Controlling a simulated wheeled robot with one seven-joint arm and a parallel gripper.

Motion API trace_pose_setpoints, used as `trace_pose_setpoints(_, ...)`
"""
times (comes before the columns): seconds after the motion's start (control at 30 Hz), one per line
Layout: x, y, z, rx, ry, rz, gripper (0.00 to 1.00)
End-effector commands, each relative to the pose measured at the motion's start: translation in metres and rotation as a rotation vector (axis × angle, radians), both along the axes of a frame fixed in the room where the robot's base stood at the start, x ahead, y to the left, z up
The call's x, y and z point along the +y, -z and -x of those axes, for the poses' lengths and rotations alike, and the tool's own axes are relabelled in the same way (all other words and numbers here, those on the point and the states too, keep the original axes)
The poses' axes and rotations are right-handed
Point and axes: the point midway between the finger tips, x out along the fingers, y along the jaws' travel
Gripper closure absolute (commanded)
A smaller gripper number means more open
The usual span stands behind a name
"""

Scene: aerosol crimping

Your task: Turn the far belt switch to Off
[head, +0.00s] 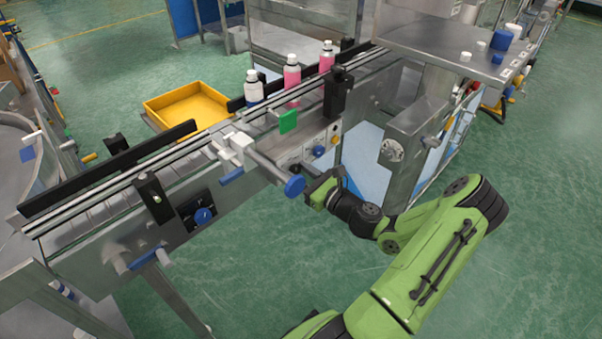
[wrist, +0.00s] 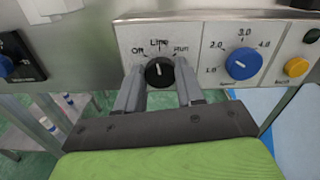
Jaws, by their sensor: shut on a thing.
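The far belt switch is a black knob (wrist: 159,72) on a pale panel marked Off, Line and Run in the wrist view. Its white pointer mark points about straight up, toward Line, with Off to the left. My gripper (wrist: 160,84) has one finger on each side of the knob and is shut on it. In the head view my gripper (head: 319,186) is at the front of the conveyor's control panel (head: 332,138), and the knob is hidden there.
A blue speed dial (wrist: 243,63) and a yellow button (wrist: 296,67) sit right of the switch. A blue round handwheel (head: 294,185) sticks out left of my gripper. Bottles (head: 291,78) stand on the conveyor, near a yellow tray (head: 188,104). The green floor at right is open.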

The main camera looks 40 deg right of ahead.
Motion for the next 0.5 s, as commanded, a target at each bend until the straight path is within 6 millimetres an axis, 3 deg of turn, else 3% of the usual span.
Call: trace_pose_setpoints(0.5,0.0016,0.0015,0.0,-0.01,-0.002,0.449,0.93)
